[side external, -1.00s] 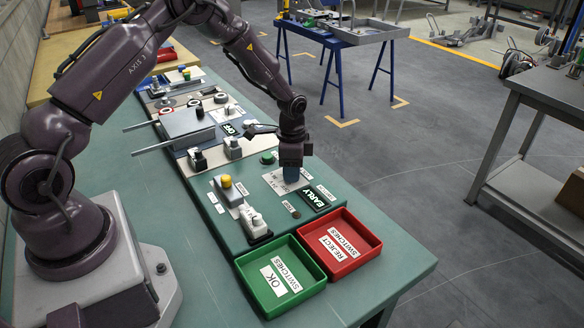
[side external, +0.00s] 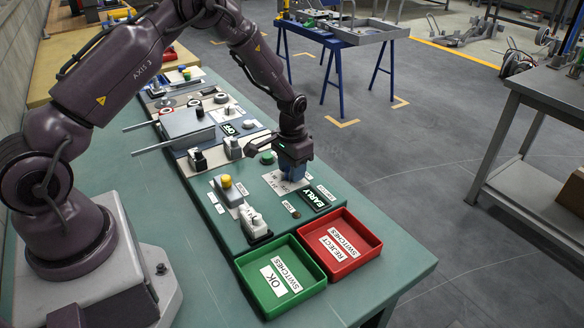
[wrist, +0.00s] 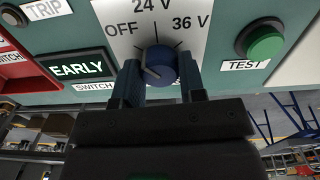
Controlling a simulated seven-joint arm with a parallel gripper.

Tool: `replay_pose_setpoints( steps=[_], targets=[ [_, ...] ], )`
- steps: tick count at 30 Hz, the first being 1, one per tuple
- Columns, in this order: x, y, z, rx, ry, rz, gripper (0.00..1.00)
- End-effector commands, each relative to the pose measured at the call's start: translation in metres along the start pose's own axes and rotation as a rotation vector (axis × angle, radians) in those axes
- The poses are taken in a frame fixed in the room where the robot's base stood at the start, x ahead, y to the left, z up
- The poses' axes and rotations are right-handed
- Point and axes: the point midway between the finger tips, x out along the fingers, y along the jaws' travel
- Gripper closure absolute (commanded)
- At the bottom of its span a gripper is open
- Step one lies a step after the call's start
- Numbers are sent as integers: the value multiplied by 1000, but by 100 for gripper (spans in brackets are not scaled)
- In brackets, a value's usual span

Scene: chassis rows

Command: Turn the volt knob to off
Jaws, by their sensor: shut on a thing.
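The volt knob (wrist: 161,62) is round and blue in the wrist view. It sits on a white scale plate (wrist: 112,14) marked OFF at left, 24 V at the top and 36 V at right. My gripper (wrist: 160,78) has one finger on each side of the knob and is shut on it. A small light mark shows on the knob's lower left, but I cannot tell clearly which label it points to. In the side view my gripper (side external: 292,178) is down at the panel and hides the knob.
A lit EARLY display (side external: 318,200) and a green TEST button (wrist: 264,43) flank the knob. A green OK tray (side external: 268,298) and a red REJECT tray (side external: 364,228) stand at the panel's front. A yellow-topped button (side external: 226,181) is to the left.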

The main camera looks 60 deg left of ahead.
Motion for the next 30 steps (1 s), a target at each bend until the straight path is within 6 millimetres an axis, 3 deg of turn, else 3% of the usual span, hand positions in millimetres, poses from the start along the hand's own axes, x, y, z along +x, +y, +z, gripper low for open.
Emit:
replay_pose_setpoints(
  steps=[10, 26, 27, 30],
  targets=[
    [-1, 0, 0, -137, -2, 0, 86],
    [-1, 0, 0, -160, -2, 1, 86],
    [-1, 0, 0, -160, -1, 1, 56],
    [-1, 0, 0, -160, -1, 0, 37]
  ],
)
